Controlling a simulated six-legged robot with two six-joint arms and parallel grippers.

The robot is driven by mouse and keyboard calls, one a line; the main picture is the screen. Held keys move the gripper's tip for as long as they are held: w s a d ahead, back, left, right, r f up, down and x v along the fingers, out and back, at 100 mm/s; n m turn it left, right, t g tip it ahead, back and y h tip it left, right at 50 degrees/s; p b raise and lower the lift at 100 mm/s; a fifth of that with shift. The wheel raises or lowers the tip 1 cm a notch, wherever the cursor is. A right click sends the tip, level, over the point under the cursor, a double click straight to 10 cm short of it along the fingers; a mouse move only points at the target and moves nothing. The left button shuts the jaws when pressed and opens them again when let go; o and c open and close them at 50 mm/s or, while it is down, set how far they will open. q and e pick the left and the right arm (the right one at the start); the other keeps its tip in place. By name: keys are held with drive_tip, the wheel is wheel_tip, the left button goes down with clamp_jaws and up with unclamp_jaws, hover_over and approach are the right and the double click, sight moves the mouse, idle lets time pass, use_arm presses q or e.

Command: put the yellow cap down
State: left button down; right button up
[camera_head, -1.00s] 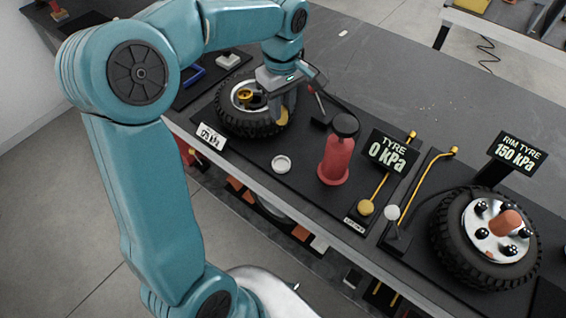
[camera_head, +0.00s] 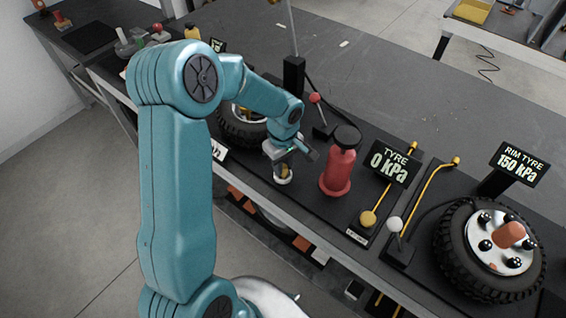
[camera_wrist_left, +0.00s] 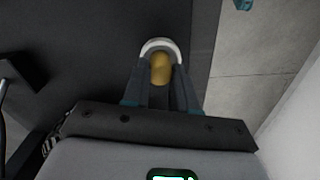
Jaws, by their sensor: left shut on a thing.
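My left gripper (camera_head: 283,168) points down over a small round white dish (camera_head: 281,181) on the black mat. Its fingers are shut on the yellow cap (camera_wrist_left: 161,69), which shows between the fingertips in the left wrist view. In that view the dish's white rim (camera_wrist_left: 158,43) curves around the far side of the cap, so the cap is over or inside the dish. I cannot tell whether it touches the dish's floor. In the head view the cap is mostly hidden by the gripper. My right gripper is not in view.
A red bottle-shaped object (camera_head: 338,174) stands just right of the dish. A "TYRE 0 kPa" sign (camera_head: 394,165) and a tyre on a rim (camera_head: 455,255) stand further right. The grey bench behind (camera_head: 420,115) is largely clear.

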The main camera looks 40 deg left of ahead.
use_arm(q)
drive_tip(key=shift+s, duration=0.1)
drive_tip(key=shift+f+b, duration=0.3)
drive_tip(key=shift+b, duration=0.15)
drive_tip(key=c, duration=0.9)
unclamp_jaws()
drive_tip(key=shift+r, duration=0.1)
drive_tip(key=shift+r+p, duration=0.25)
drive_tip(key=shift+p, duration=0.15)
wheel_tip(320, 180, up, 12)
drive_tip(key=shift+r, duration=0.1)
